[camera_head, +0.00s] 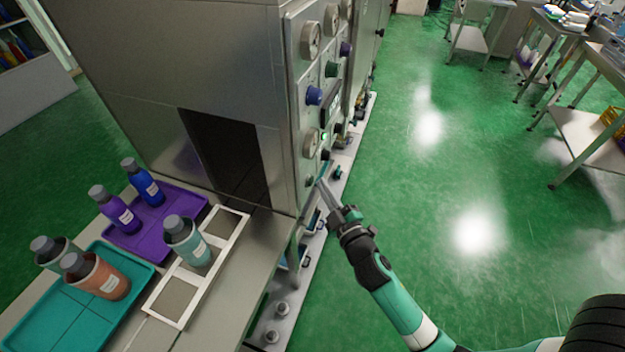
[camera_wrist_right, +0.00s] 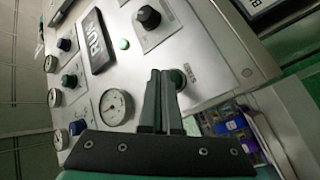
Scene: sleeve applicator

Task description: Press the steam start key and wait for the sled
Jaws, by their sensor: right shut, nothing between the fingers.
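The steel steam machine (camera_head: 230,60) has a control panel on its right side. The fingers fill the middle of the right wrist view (camera_wrist_right: 160,78). A white-framed sled (camera_head: 237,236) lies outside the machine's dark opening (camera_head: 228,150), with a teal bottle (camera_head: 188,243) standing on it. My left gripper is out of view.
A purple tray (camera_head: 190,200) holds purple and blue bottles. A teal tray (camera_head: 45,318) holds a teal and a brown bottle. On the panel are gauges (camera_wrist_right: 115,105), a black knob (camera_wrist_right: 148,17), a lit green lamp (camera_wrist_right: 124,44) and a RUN display (camera_wrist_right: 95,40).

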